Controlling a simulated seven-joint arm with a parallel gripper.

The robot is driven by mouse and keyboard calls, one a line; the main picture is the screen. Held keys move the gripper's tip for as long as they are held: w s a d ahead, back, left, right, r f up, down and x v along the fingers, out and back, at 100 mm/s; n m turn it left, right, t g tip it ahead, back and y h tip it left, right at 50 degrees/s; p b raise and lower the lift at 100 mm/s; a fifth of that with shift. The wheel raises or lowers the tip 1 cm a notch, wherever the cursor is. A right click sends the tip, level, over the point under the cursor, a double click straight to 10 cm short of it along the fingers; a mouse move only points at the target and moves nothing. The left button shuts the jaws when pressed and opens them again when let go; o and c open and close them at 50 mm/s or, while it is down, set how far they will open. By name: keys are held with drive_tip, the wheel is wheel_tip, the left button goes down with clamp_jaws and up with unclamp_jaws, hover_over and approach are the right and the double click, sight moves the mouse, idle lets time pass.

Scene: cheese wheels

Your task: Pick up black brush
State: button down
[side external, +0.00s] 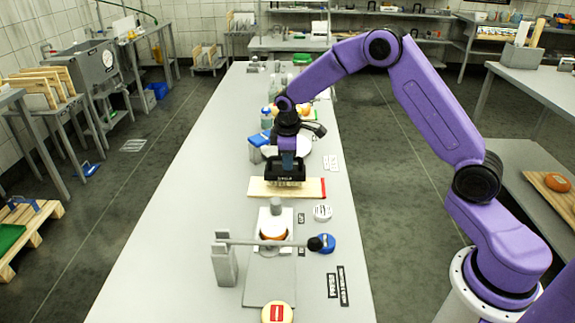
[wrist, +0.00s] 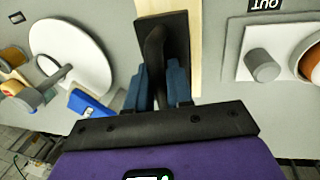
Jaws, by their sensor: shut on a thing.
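In the wrist view the fingers (wrist: 158,88) stand on both sides of the handle.
A press with a long lever (side external: 270,242) stands in front of the board. A round white label disc (side external: 322,212) and a blue round thing (side external: 326,243) lie at right. A white disc (wrist: 88,62) and a blue thing (wrist: 90,105) are beside the brush. The left table side is clear.

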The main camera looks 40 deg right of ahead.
drive_tip(key=s+r, duration=1.1)
drive_tip(key=s, duration=0.3)
drive_tip(key=shift+a, duration=0.15)
